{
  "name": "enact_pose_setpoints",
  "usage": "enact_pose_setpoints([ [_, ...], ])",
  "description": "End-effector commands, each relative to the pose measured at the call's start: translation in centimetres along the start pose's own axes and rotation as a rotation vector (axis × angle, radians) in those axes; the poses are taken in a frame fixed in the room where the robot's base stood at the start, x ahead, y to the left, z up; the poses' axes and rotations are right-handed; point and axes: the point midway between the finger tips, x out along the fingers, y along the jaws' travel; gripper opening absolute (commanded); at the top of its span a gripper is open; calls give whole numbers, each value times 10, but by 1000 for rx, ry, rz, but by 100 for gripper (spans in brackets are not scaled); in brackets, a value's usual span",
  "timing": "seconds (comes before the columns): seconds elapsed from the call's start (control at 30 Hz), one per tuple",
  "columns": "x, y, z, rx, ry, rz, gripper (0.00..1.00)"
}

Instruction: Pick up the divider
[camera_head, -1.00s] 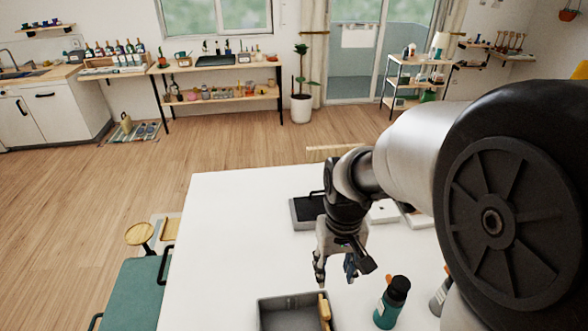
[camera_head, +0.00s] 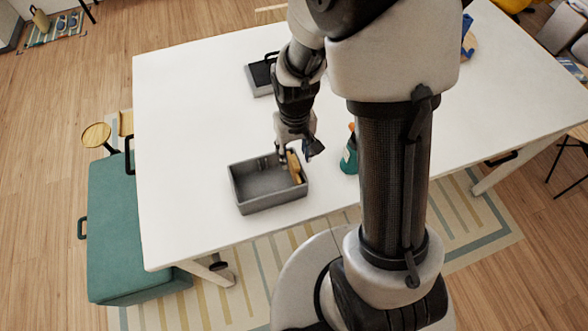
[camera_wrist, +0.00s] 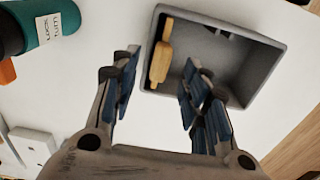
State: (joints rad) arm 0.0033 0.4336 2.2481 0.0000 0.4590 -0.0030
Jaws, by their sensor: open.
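A tan wooden piece (camera_head: 294,166) with rounded ends, which seems to be the divider, leans along the right inner wall of an open grey bin (camera_head: 270,203). In the wrist view the wooden piece (camera_wrist: 161,60) lies along the left wall of the bin (camera_wrist: 268,62). My gripper (camera_head: 298,151) is above the table at the bin's back right corner, close to the wooden piece. The fingers are not seen touching the wooden piece.
A teal bottle (camera_head: 349,157) with a dark cap stands just right of the bin; it also shows in the wrist view (camera_wrist: 52,22). A dark grey tray (camera_head: 259,82) lies farther back. The white table (camera_head: 190,120) is clear left of the bin.

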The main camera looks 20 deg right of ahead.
Motion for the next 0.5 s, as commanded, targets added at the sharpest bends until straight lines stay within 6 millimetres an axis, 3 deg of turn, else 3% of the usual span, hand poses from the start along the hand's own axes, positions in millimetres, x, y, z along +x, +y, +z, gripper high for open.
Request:
enact_pose_setpoints([
  [0.03,12,-1,0,-1,-5,0,42],
  [0.2,32,-1,-1,0,-3,0,42],
  [0.5,35,-1,-1,0,-1,0,42],
])
